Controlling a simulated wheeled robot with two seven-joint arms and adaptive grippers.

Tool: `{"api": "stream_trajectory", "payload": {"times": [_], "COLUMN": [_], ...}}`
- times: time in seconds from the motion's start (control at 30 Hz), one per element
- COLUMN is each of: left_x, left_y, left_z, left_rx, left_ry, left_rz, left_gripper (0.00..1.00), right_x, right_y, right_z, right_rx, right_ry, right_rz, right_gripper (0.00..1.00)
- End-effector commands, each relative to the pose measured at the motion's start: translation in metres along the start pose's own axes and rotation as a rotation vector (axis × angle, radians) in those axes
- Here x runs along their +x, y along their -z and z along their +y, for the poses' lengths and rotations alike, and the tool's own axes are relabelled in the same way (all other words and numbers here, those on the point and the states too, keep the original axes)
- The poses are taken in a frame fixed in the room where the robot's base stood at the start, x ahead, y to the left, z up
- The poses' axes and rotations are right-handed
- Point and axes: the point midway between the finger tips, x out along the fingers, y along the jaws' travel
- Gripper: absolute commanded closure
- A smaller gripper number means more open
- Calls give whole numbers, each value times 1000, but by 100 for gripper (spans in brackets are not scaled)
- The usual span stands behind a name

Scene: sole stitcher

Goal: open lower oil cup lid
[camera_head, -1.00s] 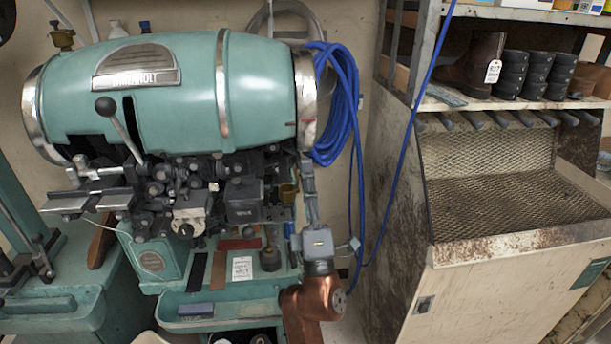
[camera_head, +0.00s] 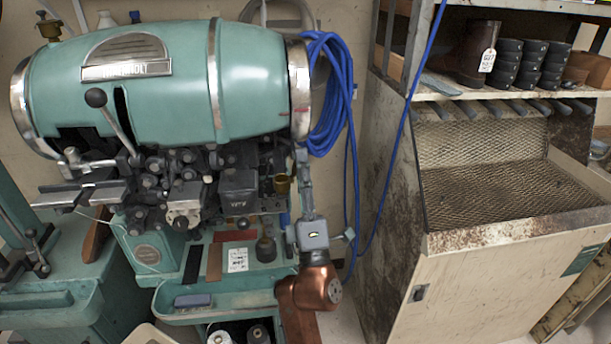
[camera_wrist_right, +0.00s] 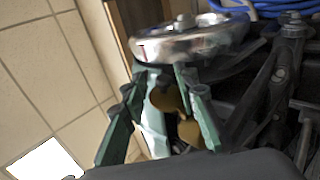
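The lower oil cup (camera_head: 282,184) is a small brass cup low on the right side of the green stitching machine (camera_head: 170,90). Brass parts of it (camera_wrist_right: 188,130) also show between my fingers in the right wrist view. I cannot tell whether its lid is raised. My right gripper (camera_head: 302,160) is just right of the cup, below the machine's metal end ring. In the wrist view my right gripper (camera_wrist_right: 160,72) has its fingers apart, with the brass behind the gap. I cannot tell if they touch it. My left gripper is not in view.
A blue hose coil (camera_head: 328,95) hangs at the machine's right end. A second brass cup (camera_head: 48,28) is on top at the left. Black mechanism parts crowd the left of the lower cup. A rusty cabinet (camera_head: 500,270) stands at right, with a gap between.

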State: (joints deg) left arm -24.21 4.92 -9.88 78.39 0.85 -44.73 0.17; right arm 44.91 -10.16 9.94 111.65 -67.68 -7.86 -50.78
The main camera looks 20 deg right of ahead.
Motion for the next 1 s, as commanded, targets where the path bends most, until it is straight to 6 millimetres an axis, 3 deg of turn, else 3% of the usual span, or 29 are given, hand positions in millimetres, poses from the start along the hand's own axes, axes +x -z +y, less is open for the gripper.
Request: {"api": "stream_trajectory", "payload": {"times": [0.23,0.7,1.0], "left_x": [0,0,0], "left_y": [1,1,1], "left_z": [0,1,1], "left_rx": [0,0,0], "left_ry": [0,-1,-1], "left_rz": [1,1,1], "left_gripper": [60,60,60], "right_x": [-29,-93,-113], "right_y": [0,-4,-5], "right_z": [-2,63,83], "right_rx": [3,1,1], "right_ry": [5,0,1], "right_rz": [-2,1,1], "right_gripper": [72,72,72]}}
